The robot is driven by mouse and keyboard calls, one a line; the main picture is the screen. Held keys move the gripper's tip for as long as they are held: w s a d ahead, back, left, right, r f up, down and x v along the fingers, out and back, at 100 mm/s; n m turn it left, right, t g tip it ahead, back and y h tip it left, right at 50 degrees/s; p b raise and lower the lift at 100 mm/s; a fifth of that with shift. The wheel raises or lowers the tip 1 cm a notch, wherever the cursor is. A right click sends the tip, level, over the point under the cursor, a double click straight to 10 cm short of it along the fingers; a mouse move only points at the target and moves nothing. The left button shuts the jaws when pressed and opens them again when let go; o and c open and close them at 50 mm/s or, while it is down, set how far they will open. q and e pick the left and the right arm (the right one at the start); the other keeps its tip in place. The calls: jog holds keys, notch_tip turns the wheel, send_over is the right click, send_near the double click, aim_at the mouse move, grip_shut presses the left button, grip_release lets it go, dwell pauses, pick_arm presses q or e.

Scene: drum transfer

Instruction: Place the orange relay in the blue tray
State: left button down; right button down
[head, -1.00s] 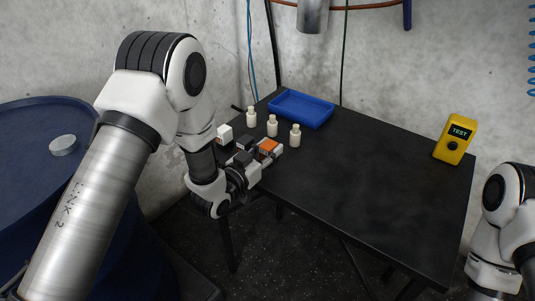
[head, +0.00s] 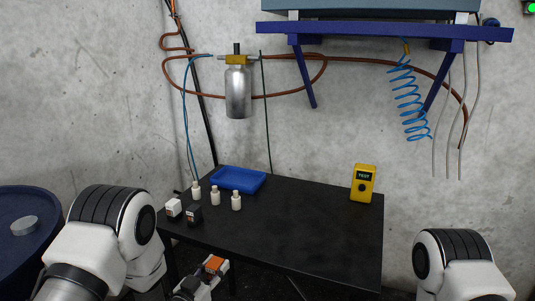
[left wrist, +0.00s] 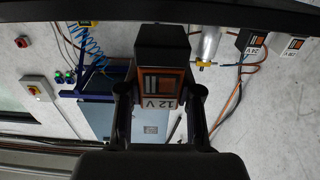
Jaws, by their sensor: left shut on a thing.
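The orange relay (head: 214,264) is held between the fingers of my left gripper (head: 207,276), in front of the black table's near left edge in the head view. In the left wrist view the relay (left wrist: 160,85) shows an orange body, a black part and a white "12 V" label, with the fingers of my left gripper (left wrist: 160,97) shut on its two sides. The blue tray (head: 239,179) is at the table's back left corner, apart from the relay, and looks empty. My right gripper is out of view.
A white relay (head: 173,207) and a black relay (head: 194,214) sit near the left edge. A yellow tester (head: 363,183) stands at the back right. The table's (head: 310,230) middle is clear.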

pick_arm(q)
jog(key=s+a+f+n+t+y, duration=0.1)
jog(key=s+a+f+n+y, duration=0.3)
jog(key=s+y, duration=0.15)
jog(key=w+d+r+m+h, duration=0.1)
jog(key=w, duration=0.1)
jog(key=w+d+r+m+h, duration=0.1)
jog(key=w+r+h, duration=0.1)
jog(key=w+d+r+m+h, duration=0.1)
jog(key=h, duration=0.1)
jog(key=shift+w+d+r+m+g, duration=0.25)
jog(key=shift+w+d+m+g, duration=0.05)
jog(key=shift+w+d+m, duration=0.1)
notch_tip(320, 180, up, 6)
jog(key=w+a, duration=0.1)
jog(key=w, duration=0.1)
jog(key=shift+a+r, duration=0.25)
jog(key=shift+a, duration=0.05)
